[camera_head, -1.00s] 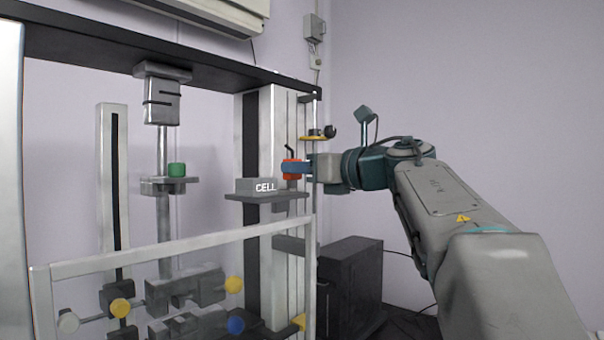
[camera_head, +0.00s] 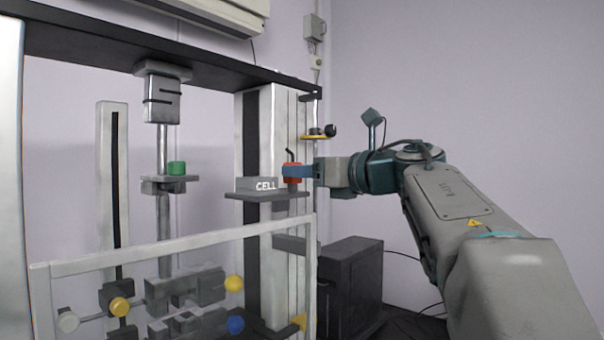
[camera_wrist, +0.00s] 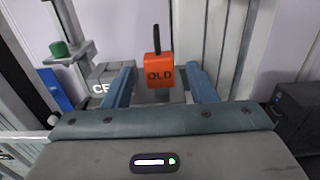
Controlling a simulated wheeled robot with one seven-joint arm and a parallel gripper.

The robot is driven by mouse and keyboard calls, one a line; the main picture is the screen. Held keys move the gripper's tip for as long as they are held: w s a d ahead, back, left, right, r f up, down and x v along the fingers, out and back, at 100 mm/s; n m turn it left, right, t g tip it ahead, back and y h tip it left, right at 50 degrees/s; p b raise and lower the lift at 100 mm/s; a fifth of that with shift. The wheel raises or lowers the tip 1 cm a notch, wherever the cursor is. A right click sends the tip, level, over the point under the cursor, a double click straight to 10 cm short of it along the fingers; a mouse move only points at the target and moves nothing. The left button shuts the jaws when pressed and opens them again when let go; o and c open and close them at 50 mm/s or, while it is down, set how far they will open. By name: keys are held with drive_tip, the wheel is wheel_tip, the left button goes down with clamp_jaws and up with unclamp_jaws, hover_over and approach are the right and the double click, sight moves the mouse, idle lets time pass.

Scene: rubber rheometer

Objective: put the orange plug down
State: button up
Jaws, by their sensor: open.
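The orange plug (camera_head: 292,179) has a thin black stem on top and stands upright by the right end of a small grey shelf (camera_head: 262,198), beside the grey block marked CELL (camera_head: 257,184). In the wrist view the orange plug (camera_wrist: 158,66) bears the letters OLD and sits between my two blue fingers. My gripper (camera_wrist: 162,72) is open, with a gap on either side of the plug. In the head view my gripper (camera_head: 298,171) reaches in from the right at the plug's height. The plug's underside is hard to see.
A green plug (camera_head: 176,168) sits on a bracket to the left. A pale frame rail (camera_head: 180,246) crosses in front, with several coloured knobs below. A yellow disc holder (camera_head: 314,137) is above my gripper. A dark cabinet (camera_head: 352,275) stands below my arm.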

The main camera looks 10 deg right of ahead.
drive_tip(key=b+v, duration=0.3)
drive_tip(key=v, duration=0.8)
drive_tip(key=w+d+f+m+t+h, duration=0.25)
drive_tip(key=f+m+h, duration=0.35)
drive_tip(key=m, duration=0.8)
drive_tip(key=w+d+f+m+t+h, duration=0.3)
drive_tip(key=m+h, duration=0.5)
drive_tip(key=m, duration=0.7)
drive_tip(key=s+a+f+m+g, duration=0.2)
drive_tip(key=s+f+m+g, duration=0.15)
drive_tip(key=f, duration=0.65)
drive_tip(key=s+a+f+m+g, duration=0.15)
drive_tip(key=f+m+g, duration=0.3)
drive_tip(key=f, duration=0.55)
drive_tip(key=s+a+f+m+g+y, duration=0.1)
drive_tip(key=s+a+f+m+g, duration=0.2)
drive_tip(key=s+f, duration=0.5)
drive_tip(key=s+a+f+m+g+y, duration=0.2)
drive_tip(key=s+a+f+g, duration=0.3)
drive_tip(key=s+f, duration=0.3)
wheel_tip(320, 180, down, 4)
drive_tip(key=shift+s+a+f+m, duration=0.1)
drive_tip(key=shift+s+a+m, duration=0.25)
drive_tip(key=shift+a+m, duration=0.4)
drive_tip(key=shift+a+g, duration=0.1)
drive_tip(key=shift+g, duration=0.15)
